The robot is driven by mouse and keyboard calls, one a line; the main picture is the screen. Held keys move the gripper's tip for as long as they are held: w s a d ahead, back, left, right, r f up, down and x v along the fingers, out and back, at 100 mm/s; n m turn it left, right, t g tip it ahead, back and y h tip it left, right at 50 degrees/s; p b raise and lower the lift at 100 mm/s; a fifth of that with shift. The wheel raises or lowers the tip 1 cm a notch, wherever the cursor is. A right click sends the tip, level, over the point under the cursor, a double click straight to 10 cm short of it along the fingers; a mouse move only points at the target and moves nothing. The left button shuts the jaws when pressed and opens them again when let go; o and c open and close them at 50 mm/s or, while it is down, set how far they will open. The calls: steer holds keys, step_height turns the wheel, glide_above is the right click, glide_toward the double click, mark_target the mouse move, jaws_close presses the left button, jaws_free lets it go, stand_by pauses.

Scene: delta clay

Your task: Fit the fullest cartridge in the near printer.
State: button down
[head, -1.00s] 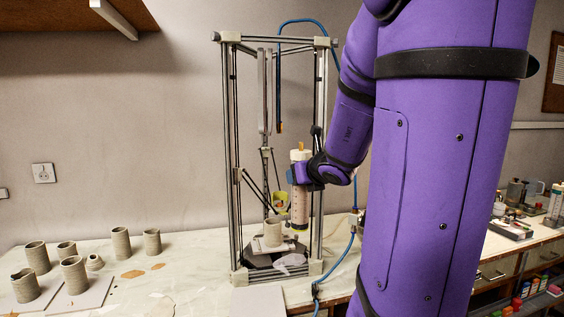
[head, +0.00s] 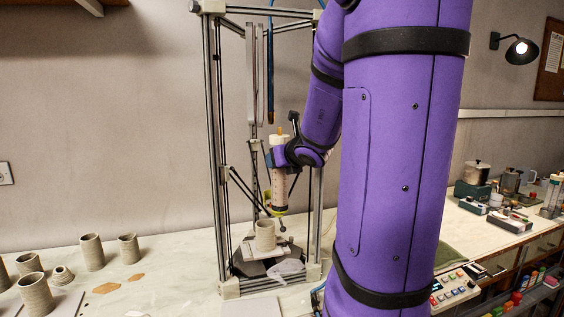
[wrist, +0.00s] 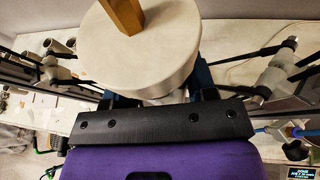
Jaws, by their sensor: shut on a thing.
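The near printer (head: 214,150) is a tall grey-post delta frame with a hanging blue hose (head: 270,75). My gripper (head: 277,162) is shut on the upper part of a pale cartridge (head: 280,191) with an orange top peg, held upright inside the frame. Its lower end lines up with the yellow-green holder (head: 281,211); I cannot tell whether it is seated in it. In the wrist view the cartridge's round white cap (wrist: 150,55) and peg (wrist: 122,15) fill the top middle, between the jaws. The cartridge's fill level is not clear.
A clay pot (head: 265,236) stands on the printer's bed under the holder. Several clay pots (head: 92,252) stand at left. Thin rods and posts surround the gripper. A control box (head: 456,287) and another cartridge-like cylinder (head: 553,199) are on the right-hand counter.

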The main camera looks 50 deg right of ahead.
steer(key=w+d+f, duration=0.1)
steer(key=w+d, duration=0.4)
steer(key=w, duration=0.2)
steer(key=shift+w+f, duration=0.2)
steer(key=shift+w, duration=0.15)
stand_by(0.6)
steer(key=shift+f, duration=0.15)
stand_by(0.5)
steer(key=shift+c, duration=1.7)
jaws_free()
steer(key=v, duration=1.1)
steer(key=shift+f, duration=0.1)
